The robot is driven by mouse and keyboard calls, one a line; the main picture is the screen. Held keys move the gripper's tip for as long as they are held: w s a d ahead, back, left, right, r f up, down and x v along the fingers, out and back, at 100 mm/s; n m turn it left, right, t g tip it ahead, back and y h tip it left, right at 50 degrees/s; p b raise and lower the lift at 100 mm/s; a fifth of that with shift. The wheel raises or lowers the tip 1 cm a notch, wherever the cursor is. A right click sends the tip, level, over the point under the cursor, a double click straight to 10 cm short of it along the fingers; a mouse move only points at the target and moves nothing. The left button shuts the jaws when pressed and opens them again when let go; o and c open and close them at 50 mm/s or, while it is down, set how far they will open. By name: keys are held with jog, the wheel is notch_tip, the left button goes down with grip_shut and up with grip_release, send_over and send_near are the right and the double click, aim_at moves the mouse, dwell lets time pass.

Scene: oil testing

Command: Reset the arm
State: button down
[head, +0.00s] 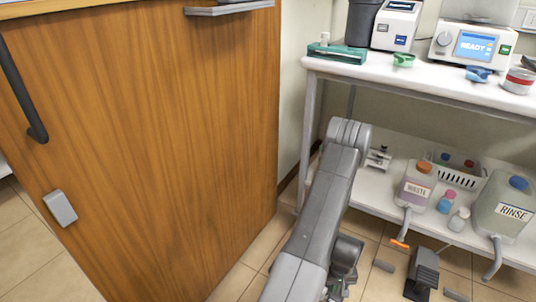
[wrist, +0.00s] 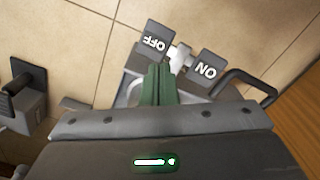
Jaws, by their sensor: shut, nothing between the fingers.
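My arm (head: 318,215) reaches up from the bottom of the head view and bends at a joint in front of the shelf. In the wrist view my gripper (wrist: 158,70) shows as two green fingers pressed together, with nothing between them. Its tips point at a grey switch unit with an OFF plate (wrist: 155,41) and an ON plate (wrist: 207,68). The fingers overlap the unit in the picture; I cannot tell whether they touch it. In the head view the fingers are mostly hidden low behind the arm.
A wooden cabinet (head: 150,150) stands on the left. On the right, a white shelf (head: 440,88) holds instruments, with a WASTE jug (head: 415,188) and a RINSE jug (head: 503,208) below. A dark pedal (head: 423,272) sits on the tiled floor. Bare floor shows between cabinet and shelf.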

aim_at(331, 300)
dwell(0.3)
notch_tip(331, 300, down, 7)
jog(key=b, duration=0.4)
jog(key=shift+f, duration=0.15)
jog(key=shift+r, duration=0.25)
jog(key=shift+r+p, duration=0.15)
jog(key=shift+p, duration=0.15)
